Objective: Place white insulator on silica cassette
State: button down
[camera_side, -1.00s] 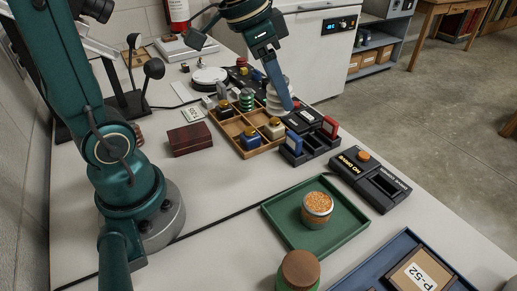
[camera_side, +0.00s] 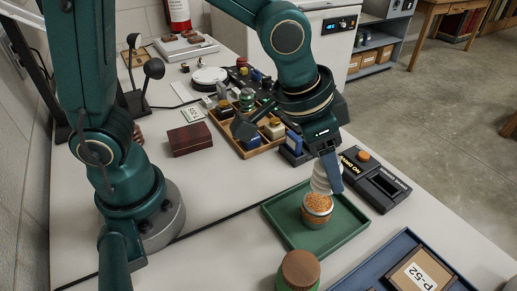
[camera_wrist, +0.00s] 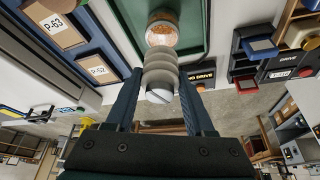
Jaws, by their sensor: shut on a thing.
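The white insulator (camera_side: 321,178) is a ribbed piece held between the fingers of my gripper (camera_side: 333,172). In the wrist view the insulator (camera_wrist: 160,76) sits upright in line between the two blue fingers of my gripper (camera_wrist: 158,98). The silica cassette (camera_side: 317,209) is a round tin of orange beads standing on the green tray (camera_side: 281,238). The insulator is just above the cassette in the side view; I cannot tell whether they touch. In the wrist view the cassette (camera_wrist: 161,35) shows just beyond the insulator's end, its orange beads partly visible.
A black device (camera_side: 372,181) with an orange knob is right of the tray. A wooden divided box (camera_side: 247,150) with small items stands behind. A wood-lidded jar (camera_side: 299,270) and a blue tray (camera_side: 345,281) are in front. A dark red box (camera_side: 190,139) lies left.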

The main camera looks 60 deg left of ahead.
aim_at(324, 181)
jog(key=shift+f, duration=1.95)
jog(key=shift+f, duration=0.1)
jog(key=shift+c, duration=1.3)
grip_release()
jog(key=shift+r, duration=0.4)
jog(key=v, duration=1.1)
jog(key=s+a+f+n+t+y, duration=0.1)
jog(key=s+a+f+n, duration=0.1)
jog(key=s+a+n, duration=0.2)
jog(key=s+a, duration=0.3)
jog(key=a, duration=0.3)
jog(key=shift+s+a+f+n+y, duration=0.2)
jog(key=shift+n+y, duration=0.1)
jog(key=shift+y, duration=0.1)
